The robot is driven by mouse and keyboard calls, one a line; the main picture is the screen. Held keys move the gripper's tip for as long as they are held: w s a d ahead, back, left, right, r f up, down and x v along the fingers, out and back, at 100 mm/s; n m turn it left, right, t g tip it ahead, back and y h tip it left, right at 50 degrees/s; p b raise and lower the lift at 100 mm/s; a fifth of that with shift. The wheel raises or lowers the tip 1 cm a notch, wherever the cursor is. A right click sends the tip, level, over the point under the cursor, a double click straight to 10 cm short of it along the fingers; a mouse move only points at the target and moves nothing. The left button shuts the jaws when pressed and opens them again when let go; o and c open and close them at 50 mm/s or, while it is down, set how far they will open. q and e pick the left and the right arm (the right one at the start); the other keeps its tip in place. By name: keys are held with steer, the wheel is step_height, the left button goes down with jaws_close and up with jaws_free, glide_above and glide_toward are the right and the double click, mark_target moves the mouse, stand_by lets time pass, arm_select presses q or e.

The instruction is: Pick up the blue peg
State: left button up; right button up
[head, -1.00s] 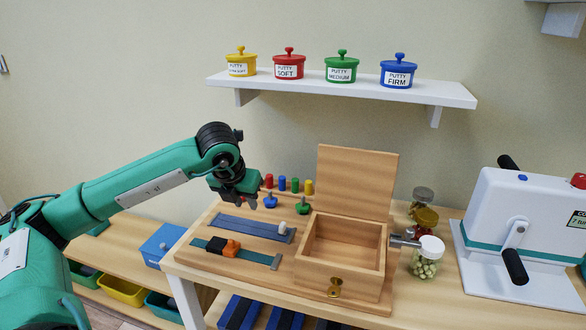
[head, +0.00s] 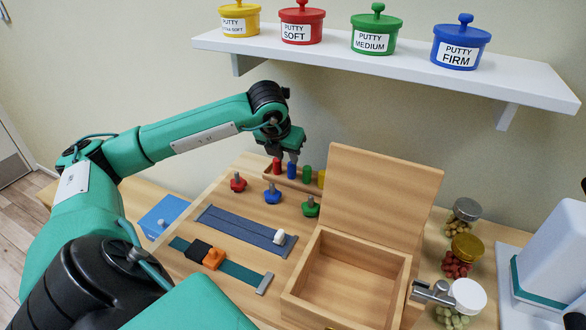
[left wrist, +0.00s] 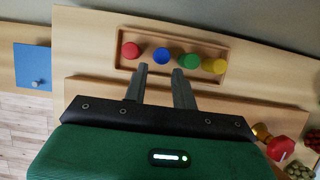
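The blue peg (head: 292,171) stands in a small wooden tray (left wrist: 128,66) at the back of the board, between the red peg (head: 277,166) and the green peg (head: 307,174). In the left wrist view the blue peg (left wrist: 161,55) shows as a round top just beyond the fingertips, lined up with the gap between them. My left gripper (head: 286,158) is open and empty, pointing down above the peg row. Its two fingers (left wrist: 160,70) are apart. Contact with the peg cannot be told.
A yellow peg (left wrist: 215,65) ends the row. In front are red (head: 238,182), blue (head: 272,193) and green (head: 310,207) knobs. A wooden box with raised lid (head: 382,190) stands right. A putty shelf (head: 400,65) hangs above.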

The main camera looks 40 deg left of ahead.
mark_target(292, 167)
arm_select(q)
steer(key=shift+x, duration=3.55)
steer(key=shift+w+r, duration=0.1)
jaws_close()
